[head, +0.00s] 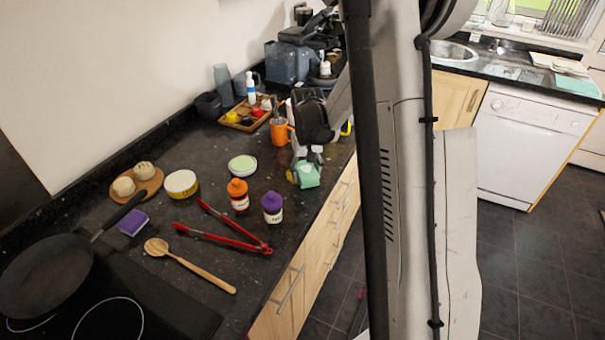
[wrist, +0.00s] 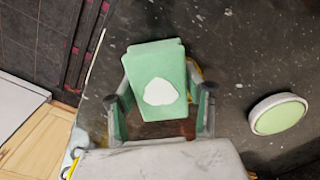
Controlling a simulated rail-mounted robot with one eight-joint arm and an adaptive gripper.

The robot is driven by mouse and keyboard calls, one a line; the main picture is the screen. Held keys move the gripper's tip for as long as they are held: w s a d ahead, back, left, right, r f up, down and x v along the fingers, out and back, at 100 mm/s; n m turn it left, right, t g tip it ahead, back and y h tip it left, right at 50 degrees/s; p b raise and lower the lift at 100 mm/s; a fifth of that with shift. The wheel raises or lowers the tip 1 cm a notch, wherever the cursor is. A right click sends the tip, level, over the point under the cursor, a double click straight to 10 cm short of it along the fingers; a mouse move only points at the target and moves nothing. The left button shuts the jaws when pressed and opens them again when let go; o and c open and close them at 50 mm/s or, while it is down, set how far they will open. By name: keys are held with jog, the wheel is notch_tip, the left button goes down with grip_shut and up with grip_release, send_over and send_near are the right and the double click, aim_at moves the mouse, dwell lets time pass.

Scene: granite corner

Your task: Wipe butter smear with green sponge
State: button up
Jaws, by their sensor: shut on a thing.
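My gripper (head: 308,160) is over the dark counter near its front edge, shut on the green sponge (head: 308,177). In the wrist view the sponge (wrist: 146,52) sits between the two fingers (wrist: 160,110), with a white patch on its face. A bit of yellow (wrist: 194,74) shows at the sponge's right edge in the wrist view. It is mostly hidden, and I cannot tell whether it is the butter smear. I cannot tell whether the sponge touches the counter.
A round green-topped tub (head: 242,165) stands left of the gripper. An orange mug (head: 279,132) is behind. A pan (head: 45,275) and purple sponge (head: 132,223) are at left.

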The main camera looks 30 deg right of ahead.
aim_at(284, 172)
jog(key=w+a, duration=0.2)
jog(key=w, duration=0.1)
jog(key=w+a, duration=0.1)
jog(key=shift+w+f+b, duration=0.25)
jog(key=shift+w+b, duration=0.1)
jog(key=shift+w, duration=0.05)
jog(key=shift+w+a+r, duration=0.15)
jog(key=shift+w+r, duration=0.05)
jog(key=shift+w, duration=0.1)
jog(key=shift+w+a+f, duration=0.1)
jog(key=shift+w+a, duration=0.3)
jog(key=shift+w, duration=0.2)
notch_tip(284, 172, up, 4)
jog(key=shift+s+f+p, duration=0.15)
jog(key=shift+f+p, duration=0.05)
jog(key=shift+p, duration=0.25)
jog(key=shift+r, duration=0.3)
notch_tip(284, 172, up, 4)
jog(key=shift+d+p, duration=0.1)
jog(key=shift+p, duration=0.85)
